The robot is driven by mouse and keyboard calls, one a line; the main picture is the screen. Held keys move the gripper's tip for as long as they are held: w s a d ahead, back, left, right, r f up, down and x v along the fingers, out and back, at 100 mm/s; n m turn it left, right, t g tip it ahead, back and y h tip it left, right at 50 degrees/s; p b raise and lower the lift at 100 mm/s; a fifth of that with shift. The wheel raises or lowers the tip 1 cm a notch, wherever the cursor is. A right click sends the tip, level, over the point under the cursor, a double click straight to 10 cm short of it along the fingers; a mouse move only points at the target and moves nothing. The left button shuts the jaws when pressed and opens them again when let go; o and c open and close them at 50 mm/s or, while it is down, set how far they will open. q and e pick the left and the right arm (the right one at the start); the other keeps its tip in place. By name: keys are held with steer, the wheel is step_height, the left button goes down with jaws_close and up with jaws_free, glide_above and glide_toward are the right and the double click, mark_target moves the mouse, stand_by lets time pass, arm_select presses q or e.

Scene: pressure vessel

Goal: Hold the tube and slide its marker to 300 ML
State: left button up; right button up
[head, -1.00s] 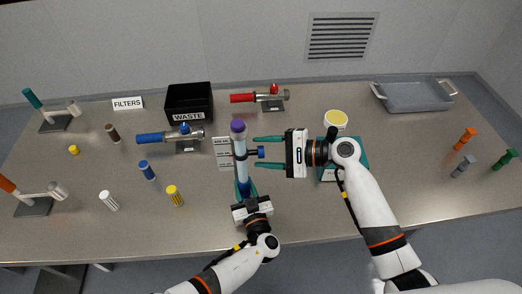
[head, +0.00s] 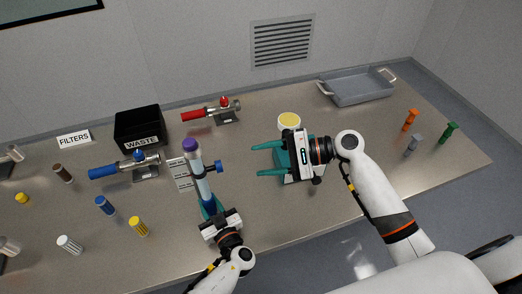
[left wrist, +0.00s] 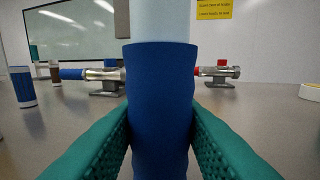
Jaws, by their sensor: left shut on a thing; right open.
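The tube (head: 202,188) is pale with a purple top and stands nearly upright. Its blue marker (head: 218,166) sticks out to the right on the upper part of the tube; I cannot read its graduation. My left gripper (head: 211,206) is shut on the tube's lower blue part (left wrist: 160,105), which fills the middle of the left wrist view between the green fingers. My right gripper (head: 258,160) is open and empty, to the right of the marker and apart from it, with its fingers pointing left at the tube.
A blue-handled valve (head: 130,164) and black WASTE bin (head: 139,128) stand to the left. A grey tray (head: 360,88) is at the back right.

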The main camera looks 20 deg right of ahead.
arm_select(q)
steer(key=o, duration=1.2)
steer(key=shift+s, duration=0.1)
steer(key=v, duration=1.2)
